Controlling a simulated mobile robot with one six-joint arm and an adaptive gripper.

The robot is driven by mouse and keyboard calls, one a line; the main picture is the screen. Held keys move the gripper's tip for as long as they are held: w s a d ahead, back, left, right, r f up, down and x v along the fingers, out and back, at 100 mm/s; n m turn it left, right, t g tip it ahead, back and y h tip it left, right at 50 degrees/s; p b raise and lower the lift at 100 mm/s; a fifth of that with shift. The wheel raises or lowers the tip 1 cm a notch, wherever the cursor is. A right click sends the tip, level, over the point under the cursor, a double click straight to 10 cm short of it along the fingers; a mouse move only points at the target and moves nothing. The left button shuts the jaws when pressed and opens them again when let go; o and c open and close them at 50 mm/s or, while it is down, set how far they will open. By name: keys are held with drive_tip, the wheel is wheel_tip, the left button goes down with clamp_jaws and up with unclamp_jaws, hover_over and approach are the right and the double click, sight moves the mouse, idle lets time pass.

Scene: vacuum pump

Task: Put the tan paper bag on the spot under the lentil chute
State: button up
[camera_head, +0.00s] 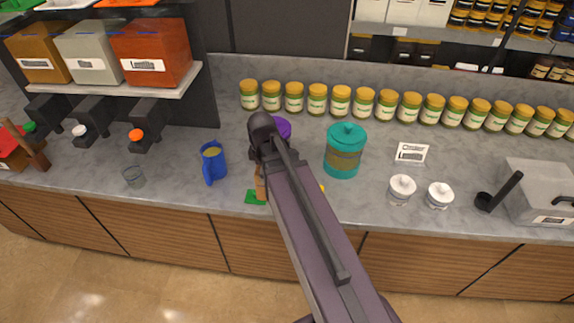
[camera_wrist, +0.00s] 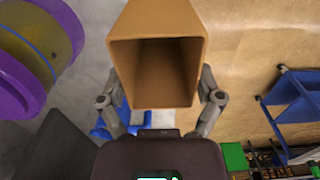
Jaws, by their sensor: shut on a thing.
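The tan paper bag (camera_wrist: 125,62) is between the two fingers of my gripper (camera_wrist: 160,80) in the wrist view, with its open, empty-looking mouth facing the camera. In the head view only a sliver of the bag (camera_head: 260,184) shows beside my arm. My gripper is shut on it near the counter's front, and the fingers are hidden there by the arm. The orange-red bin labelled lentils (camera_head: 152,52) is on the upper-left shelf. Below it is a dark chute with an orange knob (camera_head: 136,135). The counter spot under this chute (camera_head: 158,172) looks bare.
A green pad (camera_head: 255,198) lies by the bag. A purple-lidded jar (camera_head: 283,129) and a teal jar (camera_head: 345,150) stand near my arm.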

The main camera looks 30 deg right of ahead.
drive_tip(key=shift+w+r, duration=0.15)
drive_tip(key=shift+w, duration=0.05)
drive_tip(key=shift+w, duration=0.1)
drive_tip(key=shift+w, duration=0.25)
drive_tip(key=w+a+f+b, duration=0.1)
drive_tip(key=w+a, duration=0.1)
drive_tip(key=w, duration=0.7)
drive_tip(key=w+a+f+b, duration=0.2)
drive_tip(key=w+a, duration=0.1)
drive_tip(key=w, duration=0.6)
drive_tip(key=shift+a, duration=0.3)
drive_tip(key=shift+s+f, duration=0.1)
drive_tip(key=f+b, duration=0.4)
drive_tip(key=shift+w, duration=0.2)
